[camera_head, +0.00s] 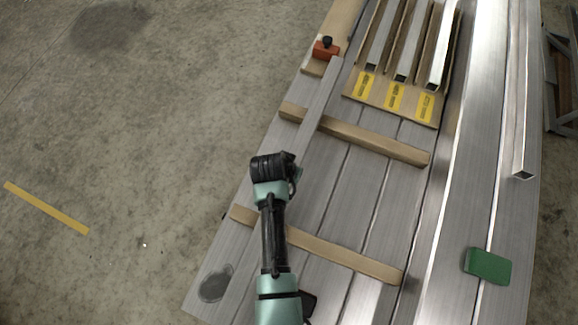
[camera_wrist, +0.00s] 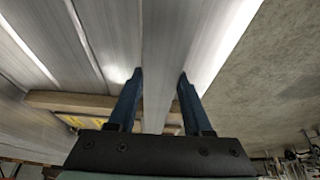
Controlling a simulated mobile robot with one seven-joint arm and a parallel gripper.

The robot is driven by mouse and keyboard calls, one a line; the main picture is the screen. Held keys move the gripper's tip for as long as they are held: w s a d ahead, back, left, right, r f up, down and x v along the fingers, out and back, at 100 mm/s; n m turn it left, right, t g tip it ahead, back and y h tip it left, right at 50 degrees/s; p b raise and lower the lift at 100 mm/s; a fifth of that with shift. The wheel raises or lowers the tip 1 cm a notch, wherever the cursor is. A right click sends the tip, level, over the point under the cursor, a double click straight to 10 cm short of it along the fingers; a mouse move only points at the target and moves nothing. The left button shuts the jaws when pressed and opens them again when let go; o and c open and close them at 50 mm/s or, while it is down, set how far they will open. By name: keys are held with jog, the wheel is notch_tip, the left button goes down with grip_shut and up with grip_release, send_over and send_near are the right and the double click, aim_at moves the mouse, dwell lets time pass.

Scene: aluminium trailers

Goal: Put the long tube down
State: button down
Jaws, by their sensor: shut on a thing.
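The long tube (camera_head: 318,100) is a grey metal bar slanting across the trailer bed in the head view. Its upper end lies near a red-orange block with a black knob (camera_head: 325,48). It passes over the left part of the upper wooden batten (camera_head: 360,135); whether it touches the batten is unclear. My gripper (camera_head: 280,170) is over its lower stretch and hides it there. In the wrist view, the two blue fingers of my gripper (camera_wrist: 160,82) stand on either side of the tube (camera_wrist: 165,45), shut on it. A second batten (camera_head: 340,258) lies lower down.
A wooden rack (camera_head: 390,97) with yellow labels holds three tubes at the top. Another tube (camera_head: 521,110) lies along the right. A green block (camera_head: 488,265) sits at lower right. Bare bed shows between the battens. Concrete floor is open at left.

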jog(key=shift+w, duration=0.15)
jog(key=shift+c, duration=1.6)
grip_release()
jog(key=shift+f, duration=0.1)
jog(key=shift+r, duration=0.25)
jog(key=p+v, duration=0.3)
jog(key=v, duration=1)
jog(key=w+r+n+t+y, duration=0.1)
jog(key=w+r+t, duration=0.35)
jog(key=r, duration=0.75)
jog(key=w+a+r+t, duration=0.1)
jog(key=w+r+t, duration=0.35)
jog(key=r, duration=0.75)
jog(key=w+r+n+t+y, duration=0.1)
jog(key=w+r+t, duration=0.35)
jog(key=r, duration=0.75)
jog(key=s+d+r+t, duration=0.1)
jog(key=s+r+t, duration=0.2)
jog(key=r, duration=0.7)
jog(key=s+d+r+n+t, duration=0.1)
jog(key=s+r+t, duration=0.2)
jog(key=s+r, duration=0.3)
jog(key=s+d+r+n+t, duration=0.1)
jog(key=s+r+t, duration=0.3)
jog(key=r, duration=1.1)
jog(key=shift+s, duration=0.25)
